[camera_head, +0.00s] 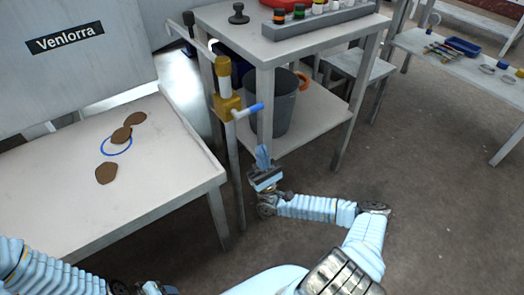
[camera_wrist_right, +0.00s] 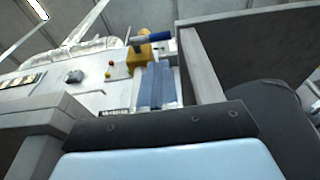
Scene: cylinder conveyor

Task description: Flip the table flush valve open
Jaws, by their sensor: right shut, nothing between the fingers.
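The flush valve (camera_head: 228,106) has a yellow body on a pipe at the left side of the grey table (camera_head: 265,58). Its blue-tipped lever (camera_head: 249,111) sticks out to the right of the body. My right gripper (camera_head: 263,157) is shut and empty, below the lever in the head view and apart from it. In the right wrist view, the shut fingers of my right gripper (camera_wrist_right: 154,84) point toward the yellow valve body (camera_wrist_right: 140,57) and the blue lever (camera_wrist_right: 152,38). My left arm shows at the lower left of the head view; its fingertips are not visible.
A grey bucket (camera_head: 283,108) stands on the table's lower shelf, behind a table leg. A rack of bottles (camera_head: 318,16) is on top. A white table (camera_head: 60,190) with brown pieces is at the left. Open floor (camera_head: 440,190) lies to the right.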

